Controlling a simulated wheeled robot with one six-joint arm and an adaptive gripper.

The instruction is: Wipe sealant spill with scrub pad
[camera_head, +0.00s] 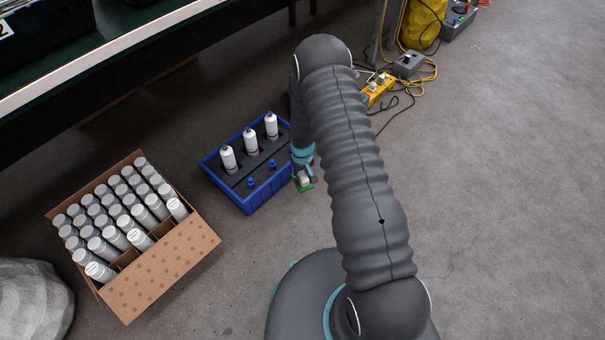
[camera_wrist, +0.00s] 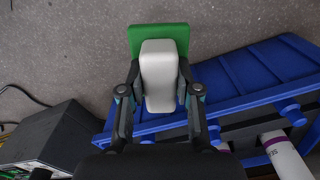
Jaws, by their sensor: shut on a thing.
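My gripper (camera_wrist: 159,95) is shut on the scrub pad, with its fingers on either side of the pad's pale grip block (camera_wrist: 158,72). The green pad face (camera_wrist: 174,33) shows beyond the block in the wrist view. In the head view my gripper (camera_head: 304,176) is low, just right of the blue crate, with the green pad (camera_head: 306,187) at its tip, close to the floor. I cannot tell whether the pad touches the floor. No sealant spill can be made out in either view.
The blue crate (camera_head: 247,206) holds white bottles (camera_head: 250,141) and blue-capped items. A cardboard box (camera_head: 160,270) full of grey-capped tubes stands at the left. A yellow power box (camera_head: 378,89) with cables lies behind. A bench (camera_head: 110,50) runs along the upper left. The floor at right is clear.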

